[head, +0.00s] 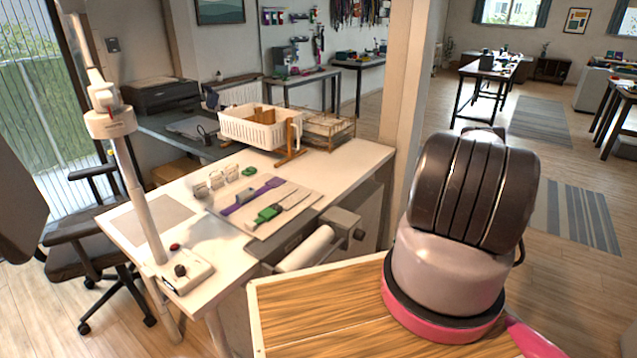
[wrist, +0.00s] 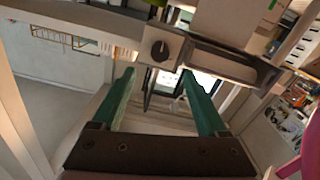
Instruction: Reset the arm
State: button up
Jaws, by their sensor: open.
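My gripper (wrist: 158,76) shows in the wrist view with its two green fingers apart and nothing between them. In the head view my arm fills the right side, and the gripper itself cannot be made out there. On the white worktable (head: 376,157), a light board (head: 290,222) carries a purple strap-like piece (head: 246,197) and a green piece (head: 266,214). Several small pale clip-like items (head: 216,180) and a green coil (head: 249,171) lie behind it. The fingers are apart from all of these.
A white basket (head: 252,128), a wooden stand (head: 291,152) and a wire tray (head: 330,128) stand at the table's back. A white post (head: 140,190) rises at its left. A white roller (head: 305,249) juts from the front edge. Open floor (head: 555,270) lies to the right.

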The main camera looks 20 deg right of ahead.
jog(key=w+a+r+n+g+y, duration=0.1)
jog(key=w+a+r+n+g, duration=0.2)
jog(key=r+n, duration=0.5)
jog(key=w+a+r+n+g+y, duration=0.2)
jog(key=w+r+n+g, duration=0.15)
jog(key=r+n, duration=0.5)
jog(key=w+a+r+n+g+y, duration=0.15)
jog(key=r+n+g, duration=0.35)
jog(key=r, duration=0.6)
jog(key=s+a+r+n+g+h, duration=0.1)
jog(key=s+a+r+n+h, duration=0.25)
jog(key=r+n, duration=0.45)
jog(key=s+a+r+n+g+h, duration=0.1)
jog(key=s+a+r+n+h, duration=0.1)
jog(key=a+r+n, duration=0.35)
jog(key=s+a+r+n+h, duration=0.3)
jog(key=r+n, duration=0.6)
jog(key=s+a+r+n+t+h, duration=0.2)
jog(key=s+r+n+t+h, duration=0.3)
jog(key=s+r+n, duration=0.4)
jog(key=shift+s+r+n+t, duration=0.35)
jog(key=shift+r+n+t, duration=0.5)
jog(key=shift+n, duration=1.75)
jog(key=shift+r, duration=0.1)
